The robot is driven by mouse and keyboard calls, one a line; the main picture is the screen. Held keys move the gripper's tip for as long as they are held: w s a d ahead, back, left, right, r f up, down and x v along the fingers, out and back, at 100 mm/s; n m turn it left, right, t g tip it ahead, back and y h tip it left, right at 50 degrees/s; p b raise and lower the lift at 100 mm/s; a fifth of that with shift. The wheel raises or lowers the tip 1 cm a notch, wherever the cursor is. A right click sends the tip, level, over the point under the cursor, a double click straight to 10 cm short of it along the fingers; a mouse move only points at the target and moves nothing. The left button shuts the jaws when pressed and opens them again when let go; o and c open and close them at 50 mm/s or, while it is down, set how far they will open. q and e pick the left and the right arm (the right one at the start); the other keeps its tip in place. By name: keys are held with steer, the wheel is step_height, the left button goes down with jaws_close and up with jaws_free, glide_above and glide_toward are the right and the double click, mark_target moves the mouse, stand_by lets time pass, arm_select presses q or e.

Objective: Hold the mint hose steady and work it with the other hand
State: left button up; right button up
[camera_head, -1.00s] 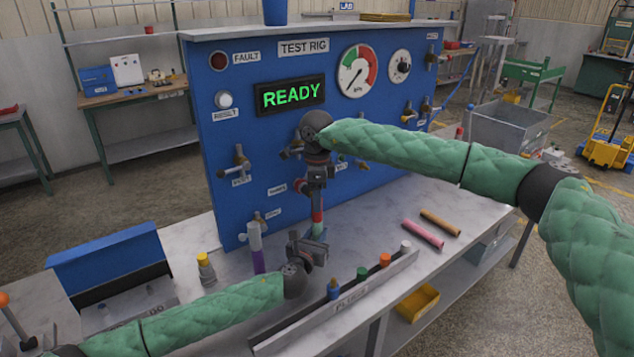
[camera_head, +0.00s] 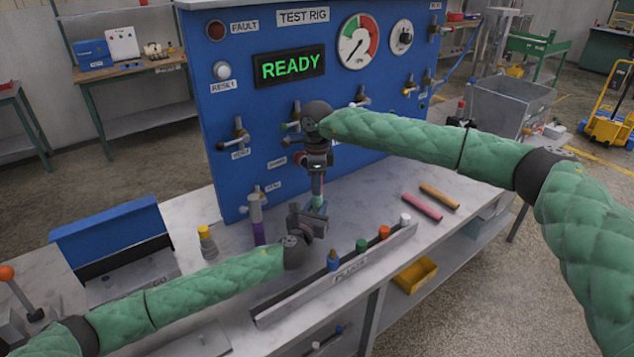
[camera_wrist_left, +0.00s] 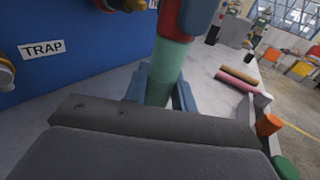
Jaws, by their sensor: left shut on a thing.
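The mint hose (camera_head: 319,202) hangs in front of the blue test rig panel. In the left wrist view the mint hose (camera_wrist_left: 164,75) stands between my left fingers, with a red part just above it. My left gripper (camera_head: 309,222) is shut on its lower part, close over the bench. My right gripper (camera_head: 317,184) points down from above at the hose's upper part. Its body and fingers hide most of that part, and I cannot tell whether they grip it.
A purple hose (camera_head: 258,232) hangs to the left. The plug rack (camera_head: 345,270) with several coloured plugs lies in front. Pink (camera_head: 422,206) and orange (camera_head: 439,196) rods lie on the bench at right. A yellow-topped item (camera_head: 206,243) stands at left.

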steer(key=shift+r, duration=0.95)
stand_by(0.9)
steer(key=shift+r, duration=2.25)
steer(key=shift+r, duration=0.1)
steer(key=shift+r, duration=1.4)
arm_select(q)
steer(key=o, duration=1.1)
steer(key=shift+c, duration=0.2)
